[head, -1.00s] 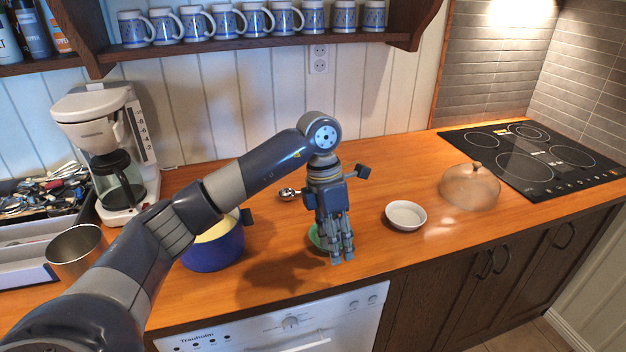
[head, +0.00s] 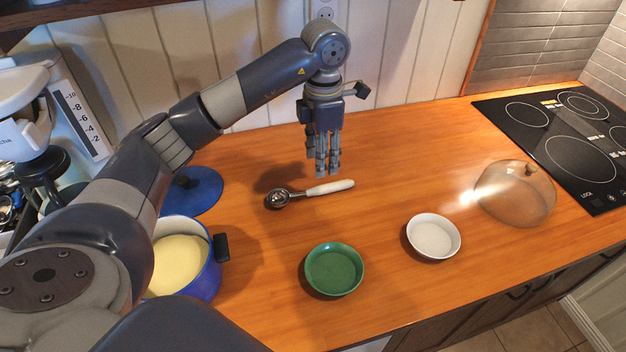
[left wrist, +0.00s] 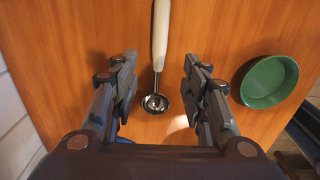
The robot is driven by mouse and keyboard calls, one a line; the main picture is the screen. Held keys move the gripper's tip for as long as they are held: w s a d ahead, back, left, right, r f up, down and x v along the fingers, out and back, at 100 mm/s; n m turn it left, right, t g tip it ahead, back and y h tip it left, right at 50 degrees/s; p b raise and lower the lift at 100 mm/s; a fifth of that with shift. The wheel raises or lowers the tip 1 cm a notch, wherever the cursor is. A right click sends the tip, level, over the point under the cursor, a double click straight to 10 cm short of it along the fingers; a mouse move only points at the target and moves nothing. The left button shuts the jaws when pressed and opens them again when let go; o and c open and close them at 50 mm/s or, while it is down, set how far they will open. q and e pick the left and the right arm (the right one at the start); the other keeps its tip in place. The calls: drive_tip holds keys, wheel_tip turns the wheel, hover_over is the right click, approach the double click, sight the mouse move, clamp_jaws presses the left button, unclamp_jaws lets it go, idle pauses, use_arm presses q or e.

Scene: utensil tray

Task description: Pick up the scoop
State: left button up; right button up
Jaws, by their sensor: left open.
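The scoop (head: 308,193) lies on the wooden counter, its metal bowl to the left and its pale handle to the right. My left gripper (head: 322,172) is open and empty above the counter, with its fingers pointing down just behind the scoop's handle in the head view. In the left wrist view the scoop (left wrist: 158,60) lies between the two spread fingers (left wrist: 158,90), bowl nearer to my wrist and handle running to the top edge. The fingers appear apart from it. My right gripper is not in view.
A green bowl (head: 334,270) and a white bowl (head: 433,236) stand in front. A blue pot (head: 213,272) with yellow contents is at left, its blue lid (head: 203,190) behind. A clear dome (head: 516,194) is near the cooktop (head: 565,140). The counter right of the scoop is clear.

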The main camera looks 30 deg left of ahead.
sight(320, 187)
use_arm(q)
drive_tip(key=f, duration=0.3)
drive_tip(key=shift+s+f+p, duration=0.2)
drive_tip(key=shift+s+p, duration=0.05)
drive_tip(key=shift+p, duration=0.05)
wheel_tip(320, 187, down, 5)
drive_tip(key=shift+w+a+r+p, duration=0.1)
drive_tip(key=shift+w+a+p, duration=0.05)
drive_tip(key=shift+p, duration=0.85)
drive_tip(key=shift+f, duration=0.45)
drive_tip(key=shift+c, duration=0.2)
drive_tip(key=c, duration=0.9)
clamp_jaws()
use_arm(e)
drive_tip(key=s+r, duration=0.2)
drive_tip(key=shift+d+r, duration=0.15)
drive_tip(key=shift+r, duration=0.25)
